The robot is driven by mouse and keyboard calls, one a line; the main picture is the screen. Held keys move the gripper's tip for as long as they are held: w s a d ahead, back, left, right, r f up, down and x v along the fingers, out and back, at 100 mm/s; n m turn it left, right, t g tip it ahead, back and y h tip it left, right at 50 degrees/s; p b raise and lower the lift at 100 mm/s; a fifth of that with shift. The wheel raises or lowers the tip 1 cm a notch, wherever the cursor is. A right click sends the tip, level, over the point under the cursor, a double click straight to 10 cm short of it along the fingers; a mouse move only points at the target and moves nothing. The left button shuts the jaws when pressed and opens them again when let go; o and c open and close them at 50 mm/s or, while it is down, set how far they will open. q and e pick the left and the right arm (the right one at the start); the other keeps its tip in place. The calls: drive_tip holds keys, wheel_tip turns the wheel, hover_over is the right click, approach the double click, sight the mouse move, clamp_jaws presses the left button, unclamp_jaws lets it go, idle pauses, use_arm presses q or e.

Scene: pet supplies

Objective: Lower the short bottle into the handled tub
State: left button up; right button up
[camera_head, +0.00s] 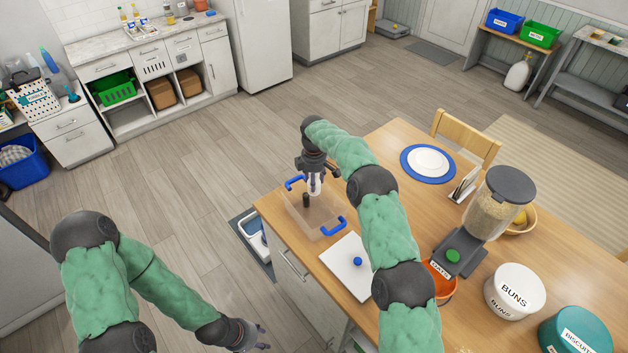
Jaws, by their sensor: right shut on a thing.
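The handled tub (325,226) is a clear, brownish see-through box with blue handles at two ends. It stands on the near left corner of the wooden table. My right gripper (315,188) points down over the tub's far part and is shut on a small whitish thing, which looks like the short bottle (316,184). The fingers hide much of it, and I cannot tell whether it touches the tub floor. A small dark cylinder (306,200) shows in the tub just beside it. My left gripper (265,338) is low, off the table; its finger opening is unclear.
A white board (342,272) with a blue knob lies near the tub. A blue-rimmed plate (405,163) lies at the back.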

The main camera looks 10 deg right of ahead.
drive_tip(key=shift+f+b, duration=1.7)
drive_tip(key=shift+f, duration=0.95)
drive_tip(key=shift+f+b, duration=1.6)
drive_tip(key=shift+f, duration=0.8)
drive_tip(key=shift+f+b, duration=1.85)
drive_tip(key=shift+f, duration=0.65)
drive_tip(key=o, duration=1.3)
drive_tip(key=shift+r, duration=0.1)
